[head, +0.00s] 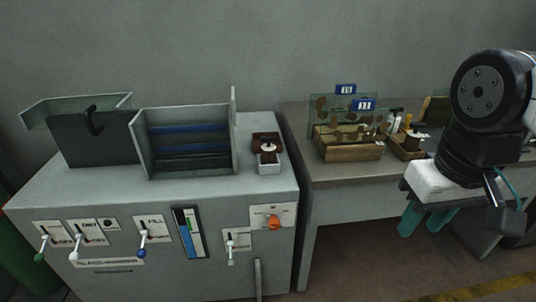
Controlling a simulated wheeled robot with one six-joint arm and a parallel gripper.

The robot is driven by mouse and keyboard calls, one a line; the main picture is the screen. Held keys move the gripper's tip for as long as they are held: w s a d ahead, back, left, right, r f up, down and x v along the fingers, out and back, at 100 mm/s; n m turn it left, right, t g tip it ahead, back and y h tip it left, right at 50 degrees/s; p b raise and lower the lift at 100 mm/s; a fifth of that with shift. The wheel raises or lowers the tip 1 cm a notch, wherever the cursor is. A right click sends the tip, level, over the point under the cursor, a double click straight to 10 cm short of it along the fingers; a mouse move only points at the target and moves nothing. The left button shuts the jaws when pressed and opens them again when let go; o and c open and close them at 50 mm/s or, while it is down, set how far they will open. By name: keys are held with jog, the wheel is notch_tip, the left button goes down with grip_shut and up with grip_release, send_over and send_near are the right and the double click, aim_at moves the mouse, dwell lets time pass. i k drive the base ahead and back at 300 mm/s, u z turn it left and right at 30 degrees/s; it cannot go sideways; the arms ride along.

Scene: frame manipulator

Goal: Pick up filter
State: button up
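No part is clearly labelled as the filter, and I cannot tell which one it is. A dark flat panel with a black handle (92,121) stands upright on the left of the grey machine top. Beside it, an open grey metal housing (140,146) holds blue horizontal bars (188,148). My gripper (426,224) is at the right, pointing down in front of the bench, well away from the machine. Its two teal fingers are apart with nothing seen between them.
The grey machine (150,200) has several levers on its front. A small dark box with a white round piece (267,151) sits at its right end. The bench (335,175) holds camouflage-patterned panels (348,120), a wooden block (350,151) and a wooden tray (405,150). Floor is open below my gripper.

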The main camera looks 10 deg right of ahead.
aim_at(268, 149)
jog(key=u, duration=2.05)
jog(key=i, duration=1.45)
jog(key=z, duration=3.7)
